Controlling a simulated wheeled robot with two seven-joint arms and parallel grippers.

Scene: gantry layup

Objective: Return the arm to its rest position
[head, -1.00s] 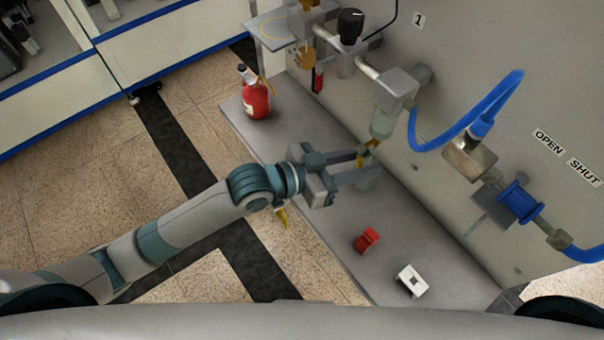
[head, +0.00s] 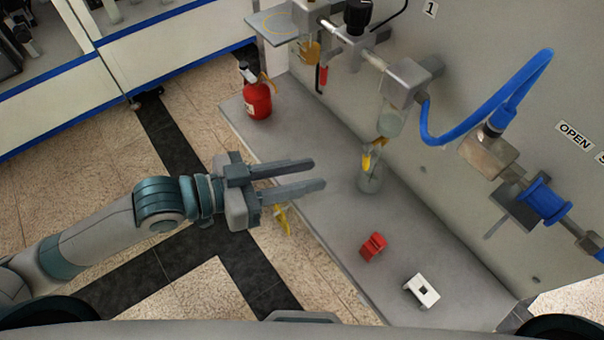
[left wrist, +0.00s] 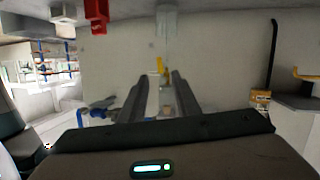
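My left gripper (head: 318,175) is in the head view, over the left edge of the grey shelf. Its two fingers are parallel with a clear gap and nothing between them. In the left wrist view the open fingers (left wrist: 162,75) point at the panel. A clear container with a yellow part (head: 370,178) stands on the shelf, to the right of the fingertips and apart from them. My right gripper is not in view.
The grey shelf (head: 330,150) holds a red bottle (head: 257,98), a red block (head: 373,247) and a white block (head: 422,291). The panel (head: 480,60) carries pipes, a blue hose (head: 490,125) and a blue valve (head: 545,200). Open tiled floor (head: 90,180) lies left of the shelf.

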